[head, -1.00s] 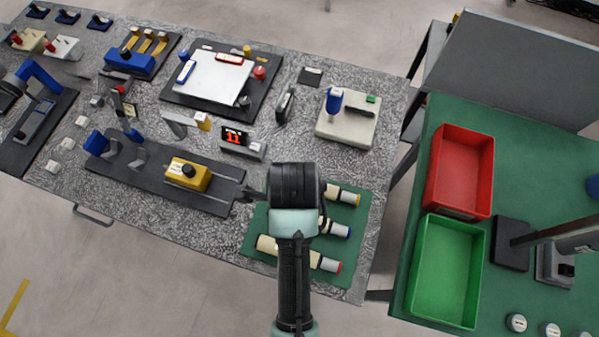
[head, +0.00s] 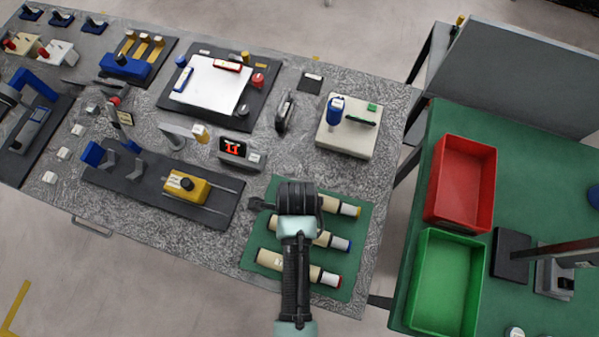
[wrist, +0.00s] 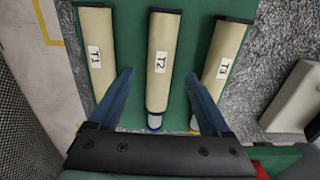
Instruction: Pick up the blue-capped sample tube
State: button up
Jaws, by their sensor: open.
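The blue-capped sample tube (wrist: 158,62) is a beige tube labelled T2, lying between two others in the wrist view. Its blue cap (wrist: 154,122) points toward the bottom of that view, partly hidden by my gripper's body. In the head view the blue cap (head: 341,244) shows at the right end of the middle tube, and my arm covers part of the tube. My gripper (wrist: 160,75) is open and empty. Its blue fingers appear on either side of T2 in the wrist view, apart from it. Their height above it is unclear.
Tube T1 (wrist: 95,50) lies left and tube T3 (wrist: 225,52) right, close beside the fingers. The tubes lie on a green mat (head: 352,190). A yellow block on a dark rail (head: 187,188) and a beige box (head: 348,140) stand nearby. Red (head: 465,185) and green (head: 447,280) bins are right.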

jog(key=shift+d+f, duration=0.2)
jog(key=shift+f, duration=1.7)
grip_shut()
jog(key=shift+r, duration=0.1)
